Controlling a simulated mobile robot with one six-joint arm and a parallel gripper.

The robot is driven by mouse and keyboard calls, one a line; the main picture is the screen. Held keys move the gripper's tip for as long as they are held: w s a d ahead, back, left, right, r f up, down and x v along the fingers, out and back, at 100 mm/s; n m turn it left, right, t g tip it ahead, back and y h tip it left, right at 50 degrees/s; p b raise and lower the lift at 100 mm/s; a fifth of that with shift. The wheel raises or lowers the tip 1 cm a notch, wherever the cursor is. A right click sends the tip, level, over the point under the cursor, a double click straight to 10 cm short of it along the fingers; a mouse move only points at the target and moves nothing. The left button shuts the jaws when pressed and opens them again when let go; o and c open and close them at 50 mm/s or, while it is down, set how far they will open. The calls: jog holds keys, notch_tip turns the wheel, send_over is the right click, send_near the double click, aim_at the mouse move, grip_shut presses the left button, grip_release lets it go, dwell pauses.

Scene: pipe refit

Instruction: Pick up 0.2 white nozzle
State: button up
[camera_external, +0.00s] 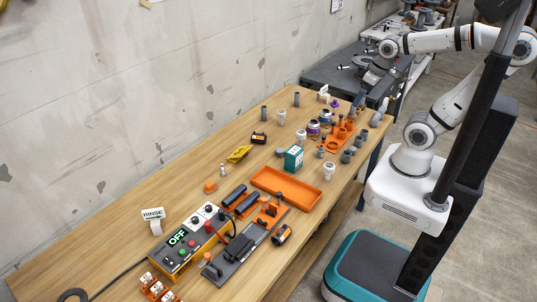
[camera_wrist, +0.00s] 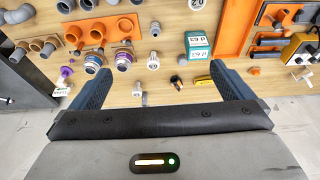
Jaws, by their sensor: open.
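A white cylindrical piece with a dark-marked top (camera_wrist: 197,5) is at the top edge of the wrist view, partly cut off. The mark looks like a 2 and a 0, perhaps upside down. A white cylinder (camera_external: 328,171) stands beside the orange tray. Other small white pieces stand on the table, one (camera_wrist: 153,62) between my fingers in the wrist view and one (camera_external: 281,117) farther back. Their labels are unreadable, so I cannot tell surely which is the 0.2 nozzle. My gripper (camera_wrist: 161,78) is open and empty above the table, fingers wide apart.
A green and white box (camera_external: 294,158) stands by the orange tray (camera_external: 313,206). An orange holder (camera_external: 338,139) with grey pipe pieces around it lies at the table's right end. A yellow control box (camera_external: 183,252) is at the front. Bare wood lies along the wall side.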

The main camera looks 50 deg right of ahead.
jog(key=shift+c, duration=0.3)
jog(key=c, duration=0.6)
jog(key=n+g+b, duration=0.3)
jog(key=n+b, duration=0.1)
jog(key=b, duration=2.3)
send_near(328, 179)
jog(key=shift+d+f, duration=0.15)
jog(key=shift+d, duration=0.7)
jog(key=shift+w+a+f+b, duration=0.15)
jog(key=shift+f+b, duration=0.2)
jog(key=shift+f, duration=0.95)
jog(key=shift+w+a+f+b, duration=0.15)
jog(key=shift+f+b, duration=0.25)
jog(key=shift+f, duration=0.85)
jog(key=shift+w+a+f+b, duration=0.1)
jog(key=shift+f+b, duration=0.25)
jog(key=shift+f, duration=0.95)
